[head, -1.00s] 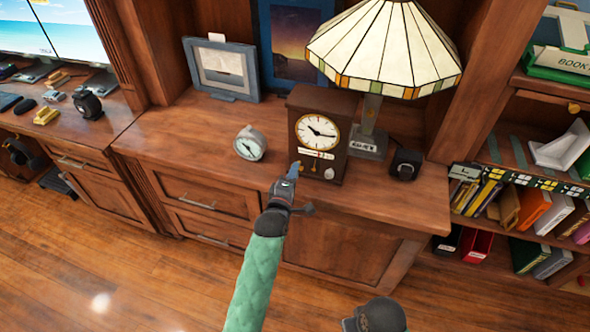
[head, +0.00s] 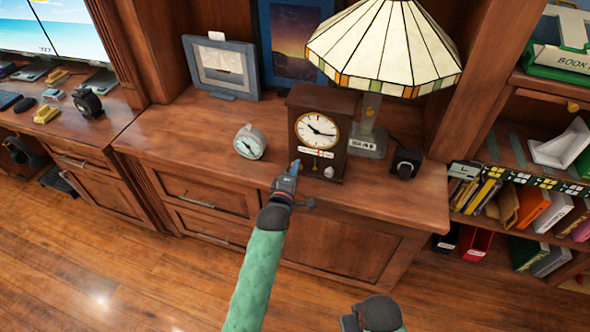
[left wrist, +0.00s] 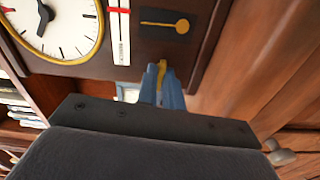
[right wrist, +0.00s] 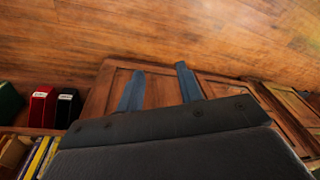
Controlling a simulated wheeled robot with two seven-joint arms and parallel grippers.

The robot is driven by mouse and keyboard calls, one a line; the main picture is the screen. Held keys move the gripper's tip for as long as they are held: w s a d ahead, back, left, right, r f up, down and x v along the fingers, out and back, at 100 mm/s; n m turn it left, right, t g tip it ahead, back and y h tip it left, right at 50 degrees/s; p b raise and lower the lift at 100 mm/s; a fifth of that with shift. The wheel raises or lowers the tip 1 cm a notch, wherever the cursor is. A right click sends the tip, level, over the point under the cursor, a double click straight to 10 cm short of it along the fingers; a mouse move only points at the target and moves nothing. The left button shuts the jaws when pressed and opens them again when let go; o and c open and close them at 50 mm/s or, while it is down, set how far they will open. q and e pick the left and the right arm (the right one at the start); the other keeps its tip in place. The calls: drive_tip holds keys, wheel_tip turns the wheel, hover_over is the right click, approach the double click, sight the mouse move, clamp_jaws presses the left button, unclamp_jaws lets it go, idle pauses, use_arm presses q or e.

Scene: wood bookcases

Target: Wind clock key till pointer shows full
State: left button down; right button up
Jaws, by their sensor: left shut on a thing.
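The brown wooden clock (head: 345,115) stands upright on the cabinet top, with a round white dial (head: 317,130). Below the dial is a white gauge strip (head: 316,153); its red mark is too small to read in the head view. The strip also shows in the left wrist view (left wrist: 119,42), cut off at the top. My left gripper (head: 294,168) is at the clock's lower front left. In the left wrist view its blue fingers are shut on the brass key (left wrist: 161,72), mostly hidden between them. My right gripper (right wrist: 160,82) is open and empty, low before the cabinet.
Picture frames (head: 222,68) are at the back. The cabinet top's left front is clear.

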use_arm(q)
drive_tip(key=m+p, duration=0.2)
drive_tip(key=m, duration=0.3)
drive_tip(key=m+p, duration=0.2)
drive_tip(key=m, duration=0.5)
drive_tip(key=shift+p, duration=0.3)
drive_tip(key=m, duration=0.5)
drive_tip(key=shift+m+p, duration=0.4)
drive_tip(key=m, duration=0.9)
drive_tip(key=shift+f+m, duration=0.1)
drive_tip(key=shift+m, duration=0.7)
use_arm(e)
wheel_tip(320, 180, down, 23)
drive_tip(key=s+d, duration=0.2)
drive_tip(key=shift+f+h, duration=0.2)
drive_tip(key=shift+h, duration=0.1)
use_arm(q)
drive_tip(key=shift+m, duration=0.4)
use_arm(e)
drive_tip(key=shift+s+a+r, duration=0.1)
drive_tip(key=shift+a, duration=0.25)
drive_tip(key=shift+d, duration=0.35)
